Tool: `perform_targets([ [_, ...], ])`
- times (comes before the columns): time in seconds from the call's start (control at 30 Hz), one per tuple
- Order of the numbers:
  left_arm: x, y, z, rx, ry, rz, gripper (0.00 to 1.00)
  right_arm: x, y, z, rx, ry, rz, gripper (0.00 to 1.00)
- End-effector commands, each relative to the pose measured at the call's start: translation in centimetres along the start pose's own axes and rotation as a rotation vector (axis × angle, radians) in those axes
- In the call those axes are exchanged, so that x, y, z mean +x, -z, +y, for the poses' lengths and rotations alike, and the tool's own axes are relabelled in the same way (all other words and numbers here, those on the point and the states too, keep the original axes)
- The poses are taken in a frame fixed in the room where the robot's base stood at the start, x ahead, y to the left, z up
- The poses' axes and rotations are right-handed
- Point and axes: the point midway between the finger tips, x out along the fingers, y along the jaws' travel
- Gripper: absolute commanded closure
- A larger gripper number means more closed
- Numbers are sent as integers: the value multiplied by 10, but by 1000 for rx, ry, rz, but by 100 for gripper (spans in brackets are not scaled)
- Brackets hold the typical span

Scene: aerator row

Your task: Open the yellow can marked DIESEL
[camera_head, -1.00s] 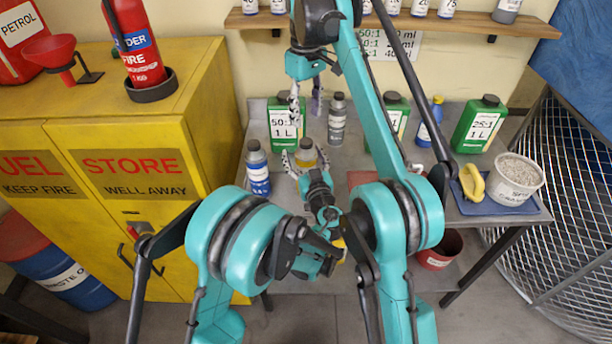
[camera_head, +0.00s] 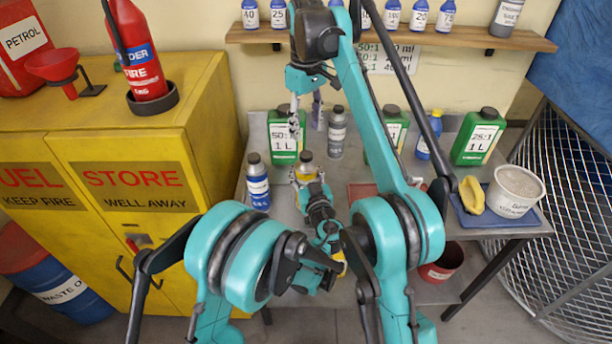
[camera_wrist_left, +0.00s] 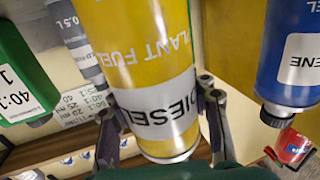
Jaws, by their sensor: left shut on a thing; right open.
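The yellow can marked DIESEL (camera_head: 304,177) stands upright on the grey bench, with a dark cap on top. It fills the middle of the left wrist view (camera_wrist_left: 150,60), where its white DIESEL label appears upside down. My left gripper (camera_head: 306,184) is shut on the can's body, one finger on each side, as the left wrist view also shows (camera_wrist_left: 163,108). My right gripper (camera_head: 306,112) is open and empty, above and behind the can's cap, with its fingers pointing down. My left arm hides the can's lower part in the head view.
A blue-and-white bottle (camera_head: 257,182) stands close left of the can. Behind are a green 50:1 can (camera_head: 285,148) and a grey bottle (camera_head: 337,134). A blue tray (camera_head: 472,219) with a white tub (camera_head: 515,190) is at right. The yellow cabinet (camera_head: 215,120) borders the bench.

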Motion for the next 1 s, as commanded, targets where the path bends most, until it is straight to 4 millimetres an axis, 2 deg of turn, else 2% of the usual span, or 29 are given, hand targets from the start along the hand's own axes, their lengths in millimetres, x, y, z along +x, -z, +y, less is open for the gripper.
perform_targets([
  [0.13, 0, 0, 0, 0, 0, 0, 100, 0, 0, 0, 144, 0, 0, 52],
  [0.27, 0, 0, 0, 0, 0, 0, 100, 0, 0, 0, 407, 0, 0, 52],
  [1.0, 0, 0, 0, -1, 0, -1, 100, 0, 0, 0, 2218, 0, 0, 52],
])
